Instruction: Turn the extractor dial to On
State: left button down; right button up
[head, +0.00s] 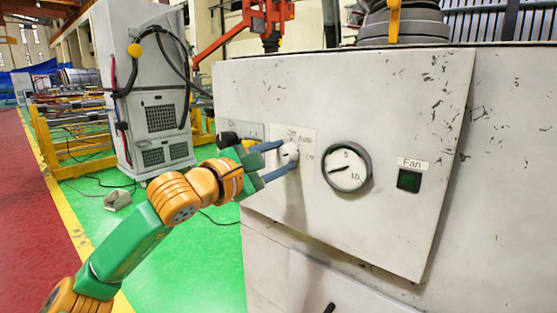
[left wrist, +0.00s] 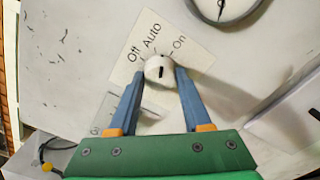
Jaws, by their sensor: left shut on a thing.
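The extractor dial (head: 291,149) is a small white round knob on the face of the pale, scuffed cabinet. Its label plate (left wrist: 150,32) reads Off, Auto and On. My left gripper (head: 289,154) is shut on the dial, with one blue finger on each side. In the left wrist view the dial (left wrist: 154,66) sits between the fingertips of the gripper (left wrist: 161,72). A short black mark shows on the knob's face, but I cannot tell which label it points to. My right gripper is not in view.
A round gauge (head: 346,168) is right of the dial, and a dark green Fan switch (head: 409,180) is farther right. Another label plate and a dark knob are partly hidden behind my left gripper. A grey machine cabinet (head: 150,85) with cables stands at the left.

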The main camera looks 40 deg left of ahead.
pick_arm(q)
jog(key=m, duration=0.4)
jog(key=shift+m, duration=0.6)
jog(key=shift+c, duration=1.7)
grip_release()
jog(key=s+b, duration=0.5)
jog(key=s, duration=0.2)
jog(key=shift+a, duration=0.3)
